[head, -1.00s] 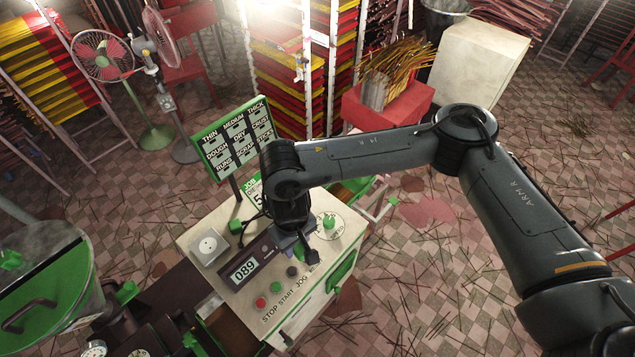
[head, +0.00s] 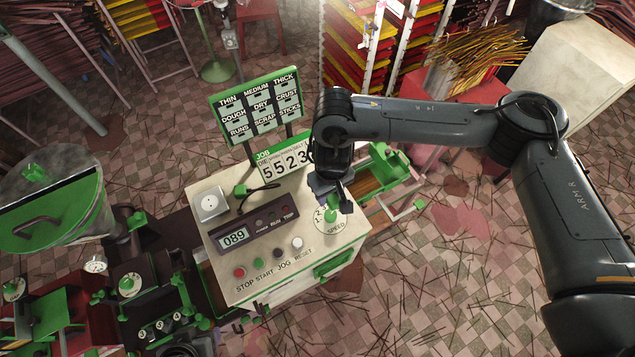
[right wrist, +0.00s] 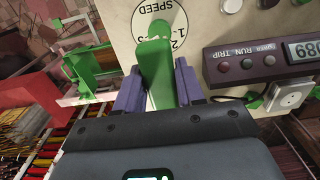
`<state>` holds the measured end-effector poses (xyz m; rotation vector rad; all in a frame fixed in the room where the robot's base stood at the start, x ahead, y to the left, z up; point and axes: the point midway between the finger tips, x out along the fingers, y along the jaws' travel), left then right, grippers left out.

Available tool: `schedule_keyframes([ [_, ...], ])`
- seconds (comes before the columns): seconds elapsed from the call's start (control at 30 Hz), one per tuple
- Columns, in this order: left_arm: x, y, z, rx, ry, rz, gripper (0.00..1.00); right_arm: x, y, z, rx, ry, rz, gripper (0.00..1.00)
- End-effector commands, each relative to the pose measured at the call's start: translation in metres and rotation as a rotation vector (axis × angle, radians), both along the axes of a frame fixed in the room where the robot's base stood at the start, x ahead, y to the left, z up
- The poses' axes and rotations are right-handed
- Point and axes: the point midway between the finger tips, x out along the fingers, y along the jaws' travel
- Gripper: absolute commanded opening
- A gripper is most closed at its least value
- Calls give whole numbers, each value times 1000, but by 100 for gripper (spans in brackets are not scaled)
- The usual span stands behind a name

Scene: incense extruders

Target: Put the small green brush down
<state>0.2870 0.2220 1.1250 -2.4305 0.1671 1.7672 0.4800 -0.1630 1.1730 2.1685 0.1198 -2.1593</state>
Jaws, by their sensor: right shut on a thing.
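My right gripper (head: 342,196) is over the right end of the machine's control panel, close by the speed dial. In the right wrist view its two purple fingers (right wrist: 157,82) stand on either side of a small green piece (right wrist: 158,78), and it is shut on this. The piece's far end overlaps the green speed knob (right wrist: 160,29); I cannot tell whether they touch. Its shape fits a small brush, but no bristles show. In the head view the green knob (head: 332,209) shows beside the fingers, and the held piece is not clearly visible. My left gripper is not in view.
The control panel (head: 220,264) has a row of buttons (head: 282,252), a display (head: 234,238) and a socket (head: 209,204). A job board (head: 256,112) rises behind it. A green-topped drum (head: 40,215) is at left. Sticks lie scattered on the floor.

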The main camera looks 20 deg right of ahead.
Motion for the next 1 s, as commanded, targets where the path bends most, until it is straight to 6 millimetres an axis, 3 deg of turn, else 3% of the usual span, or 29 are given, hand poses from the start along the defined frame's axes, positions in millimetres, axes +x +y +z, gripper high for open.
schedule_keyframes([
  [0.2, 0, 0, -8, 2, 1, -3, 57, 42, 3, -28, 1, 2, -5, 10],
  [0.43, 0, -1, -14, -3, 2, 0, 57, 70, 4, -44, 0, 0, -3, 10],
  [0.77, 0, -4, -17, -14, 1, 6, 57, 78, 4, -53, 1, 2, 0, 10],
  [1.0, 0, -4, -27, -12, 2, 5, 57, 77, 4, -83, 2, 3, -2, 10],
])
